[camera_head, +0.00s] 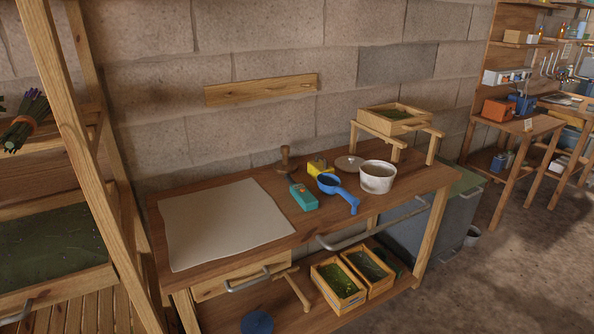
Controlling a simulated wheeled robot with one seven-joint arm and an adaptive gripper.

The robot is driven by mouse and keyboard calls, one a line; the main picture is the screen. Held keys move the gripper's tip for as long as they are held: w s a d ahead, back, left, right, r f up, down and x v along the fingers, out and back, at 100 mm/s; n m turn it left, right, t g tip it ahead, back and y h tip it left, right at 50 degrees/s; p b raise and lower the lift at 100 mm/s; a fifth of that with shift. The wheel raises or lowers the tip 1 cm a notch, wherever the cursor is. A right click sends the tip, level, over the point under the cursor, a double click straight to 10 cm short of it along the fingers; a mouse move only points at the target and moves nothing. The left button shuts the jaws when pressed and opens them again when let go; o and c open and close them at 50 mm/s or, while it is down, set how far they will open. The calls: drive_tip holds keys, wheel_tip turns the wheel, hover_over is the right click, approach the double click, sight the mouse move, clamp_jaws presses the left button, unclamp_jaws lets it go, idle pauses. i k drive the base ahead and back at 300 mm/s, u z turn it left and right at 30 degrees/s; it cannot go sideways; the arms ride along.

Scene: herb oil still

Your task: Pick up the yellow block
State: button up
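A small yellow block (317,166) sits on the wooden workbench (256,176), toward the back and right of its middle. A blue ladle-like scoop (345,194) lies just in front of it, and its bowl hides part of the block's lower edge. A teal box (304,197) lies in front and to the left of the block. A brown wooden-handled tool (286,160) stands close to the block's left. My gripper is not in view.
A grey-white pot (377,178) and a round lid (349,163) stand right of the block. A raised wooden stand (378,132) bears a tray behind them. A pale sheet (220,222) covers the bench's left.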

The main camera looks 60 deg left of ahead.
sight(314, 168)
drive_tip(key=u, duration=2.4)
drive_tip(key=i, duration=0.3)
